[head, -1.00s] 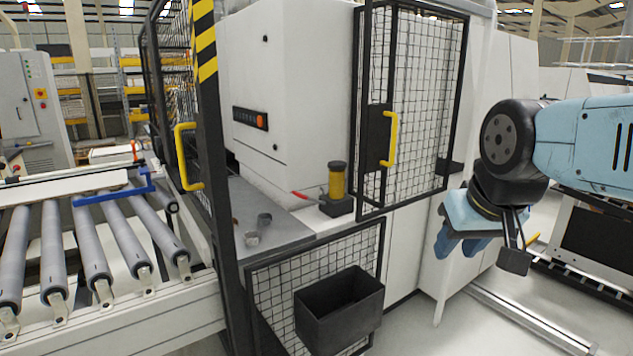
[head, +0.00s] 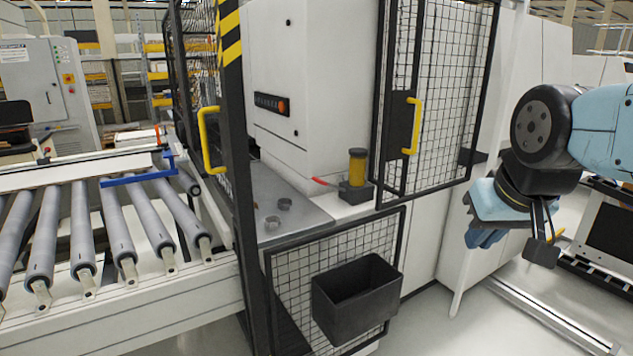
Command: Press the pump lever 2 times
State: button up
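The pump (head: 357,172) has a yellow cylinder with a black cap and a dark base. It stands on the grey machine ledge near the middle of the head view. Its red-tipped lever (head: 324,182) sticks out to the left, low and close to level. My gripper (head: 485,236) hangs at the right of the view, well apart from the pump and lever. Its blue fingers point down and left, and I cannot tell whether they are open or shut. Nothing shows held in it.
A mesh door with a yellow handle (head: 412,126) stands open just right of the pump. A black bin (head: 357,298) hangs on a lower mesh panel in front. A striped post (head: 230,50) and a roller conveyor (head: 115,225) are on the left.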

grip_shut()
dwell(1.2)
